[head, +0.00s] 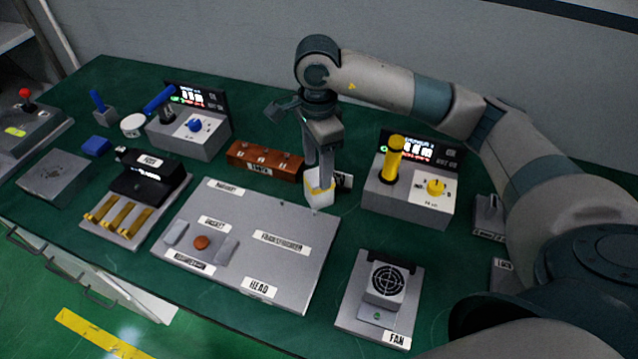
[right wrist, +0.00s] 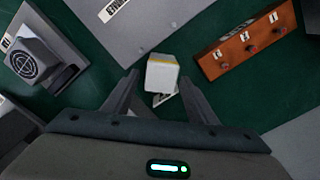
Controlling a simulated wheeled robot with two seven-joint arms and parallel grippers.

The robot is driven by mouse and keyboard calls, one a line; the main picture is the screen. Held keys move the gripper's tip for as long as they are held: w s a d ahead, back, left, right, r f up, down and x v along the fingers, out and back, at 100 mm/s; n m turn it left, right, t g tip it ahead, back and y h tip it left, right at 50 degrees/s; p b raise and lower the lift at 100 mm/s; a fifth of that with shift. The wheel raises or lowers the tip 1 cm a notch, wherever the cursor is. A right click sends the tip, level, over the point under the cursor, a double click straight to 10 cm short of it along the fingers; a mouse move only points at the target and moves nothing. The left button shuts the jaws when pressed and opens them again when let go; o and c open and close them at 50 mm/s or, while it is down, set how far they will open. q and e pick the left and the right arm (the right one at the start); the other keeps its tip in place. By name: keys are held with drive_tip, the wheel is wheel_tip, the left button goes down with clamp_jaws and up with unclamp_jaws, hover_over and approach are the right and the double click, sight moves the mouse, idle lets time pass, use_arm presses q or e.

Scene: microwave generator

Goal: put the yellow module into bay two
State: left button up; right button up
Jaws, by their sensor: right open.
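I cannot make out a marking for bay two. The grey panel (head: 310,240) has several labels and two raised grey pads. My left gripper is not in view.
A brown terminal block (head: 265,159) stands left of my gripper. A grey box with a yellow handle and knob (head: 408,190) stands to the right. A fan unit (head: 384,285) is in front. A blue-handled box (head: 190,135) and a rack with yellow clips (head: 120,215) are left.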

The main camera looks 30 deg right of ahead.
sight(318, 177)
wheel_tip(318, 177, down, 3)
drive_tip(key=shift+f+p, duration=0.2)
drive_tip(key=shift+p, duration=0.3)
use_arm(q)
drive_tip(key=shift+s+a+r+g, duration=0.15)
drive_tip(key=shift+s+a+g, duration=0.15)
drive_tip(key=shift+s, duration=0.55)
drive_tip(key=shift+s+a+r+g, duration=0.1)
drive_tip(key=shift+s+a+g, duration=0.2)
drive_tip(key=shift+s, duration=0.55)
use_arm(e)
drive_tip(key=shift+f, duration=0.4)
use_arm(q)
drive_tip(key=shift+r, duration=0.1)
use_arm(e)
drive_tip(key=shift+d+f+p, duration=0.1)
drive_tip(key=shift+f+p, duration=0.3)
drive_tip(key=shift+p, duration=0.15)
drive_tip(key=f+p, duration=0.1)
drive_tip(key=f, duration=0.3)
drive_tip(key=shift+w+d+p, duration=0.1)
drive_tip(key=shift+d+p, duration=0.1)
drive_tip(key=shift+p, duration=0.2)
drive_tip(key=shift+f, duration=0.2)
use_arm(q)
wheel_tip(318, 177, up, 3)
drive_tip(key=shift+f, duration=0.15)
use_arm(e)
drive_tip(key=shift+w, duration=0.1)
drive_tip(key=c, duration=1.1)
